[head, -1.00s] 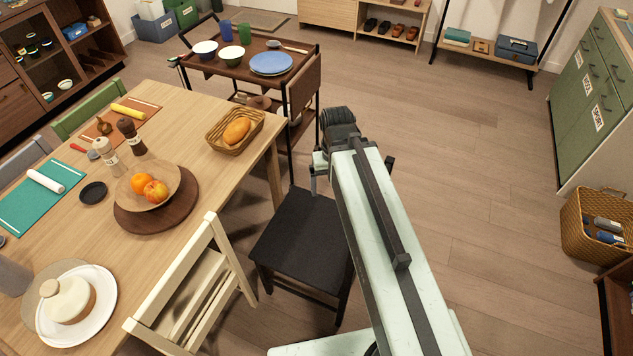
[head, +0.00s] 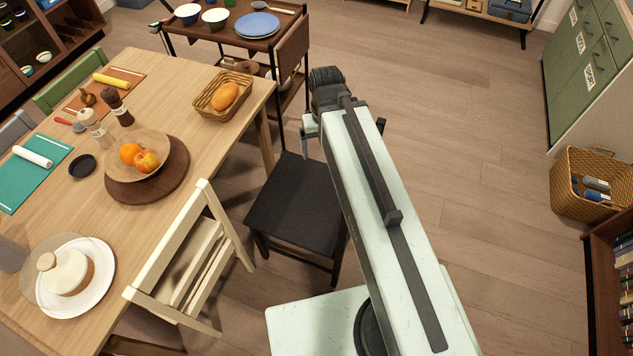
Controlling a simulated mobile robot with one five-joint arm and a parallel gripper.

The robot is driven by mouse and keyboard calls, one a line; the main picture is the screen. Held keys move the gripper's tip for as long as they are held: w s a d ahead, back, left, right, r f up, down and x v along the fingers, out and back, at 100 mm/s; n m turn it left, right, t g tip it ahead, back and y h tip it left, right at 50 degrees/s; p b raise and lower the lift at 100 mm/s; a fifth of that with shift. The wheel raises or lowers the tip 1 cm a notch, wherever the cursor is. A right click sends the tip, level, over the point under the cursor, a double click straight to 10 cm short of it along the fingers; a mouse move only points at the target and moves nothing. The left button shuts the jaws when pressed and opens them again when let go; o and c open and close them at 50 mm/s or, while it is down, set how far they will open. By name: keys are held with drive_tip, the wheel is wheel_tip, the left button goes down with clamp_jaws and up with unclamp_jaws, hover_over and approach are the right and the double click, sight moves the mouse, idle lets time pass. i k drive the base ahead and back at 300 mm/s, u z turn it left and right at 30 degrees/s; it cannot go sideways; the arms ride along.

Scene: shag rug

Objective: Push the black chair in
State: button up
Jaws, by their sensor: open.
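The black chair (head: 295,206) stands at the near right side of the wooden dining table (head: 60,195), apart from its edge. Its flat dark seat and some legs show. My pale green arm reaches over its right side and hides that part, so I cannot see its backrest. The arm's far end, with a dark round joint, is beyond the seat. I cannot tell whether anything touches the chair.
A cream chair (head: 196,262) stands close left of the black chair. A brown cart (head: 203,45) with dishes stands beyond the table. A woven basket (head: 573,200) and a green cabinet (head: 590,70) are at the right. The wooden floor (head: 480,150) between is clear.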

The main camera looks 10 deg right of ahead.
sight(298, 204)
drive_tip(key=u, duration=0.15)
drive_tip(key=k, duration=1.15)
drive_tip(key=u, duration=0.65)
